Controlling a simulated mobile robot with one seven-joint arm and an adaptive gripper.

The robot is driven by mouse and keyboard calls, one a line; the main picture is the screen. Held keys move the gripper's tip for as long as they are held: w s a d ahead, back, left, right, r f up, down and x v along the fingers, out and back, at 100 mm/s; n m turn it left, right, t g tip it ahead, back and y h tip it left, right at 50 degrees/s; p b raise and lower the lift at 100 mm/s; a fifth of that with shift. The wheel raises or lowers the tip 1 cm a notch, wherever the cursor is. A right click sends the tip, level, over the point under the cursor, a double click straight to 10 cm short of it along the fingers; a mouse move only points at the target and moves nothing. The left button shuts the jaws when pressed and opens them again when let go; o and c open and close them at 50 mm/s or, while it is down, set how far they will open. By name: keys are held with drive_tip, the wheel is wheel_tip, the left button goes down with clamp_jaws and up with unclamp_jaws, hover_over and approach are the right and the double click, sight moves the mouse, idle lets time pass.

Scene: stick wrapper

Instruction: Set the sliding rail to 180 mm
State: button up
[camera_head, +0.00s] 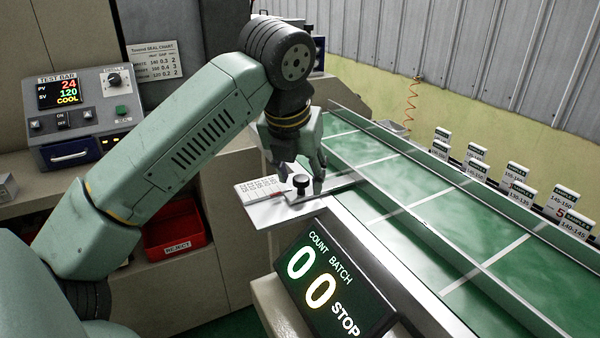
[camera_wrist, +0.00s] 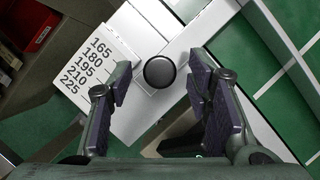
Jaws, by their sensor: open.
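A round black knob (camera_head: 300,181) stands on the metal plate beside the green conveyor. In the wrist view the knob (camera_wrist: 159,73) lies between the two fingers of my gripper (camera_wrist: 160,79), with a gap on each side. My gripper (camera_head: 297,163) is open, pointing down over the knob. A white scale (camera_head: 262,189) lies left of the knob; in the wrist view the scale (camera_wrist: 88,66) reads 165, 180, 195, 210 and 225. My left finger covers part of its edge, and I cannot tell the set value. A long rail (camera_head: 430,235) runs along the conveyor.
A counter display (camera_head: 335,283) reading 00 and STOP stands in front of the plate. A tester (camera_head: 82,115) and a red reject bin (camera_head: 175,230) are at left. Several labelled sample cards (camera_head: 517,177) line the conveyor's far side. The visible belt is clear.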

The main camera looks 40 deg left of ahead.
drive_tip(key=shift+r, duration=0.1)
drive_tip(key=v, duration=1.2)
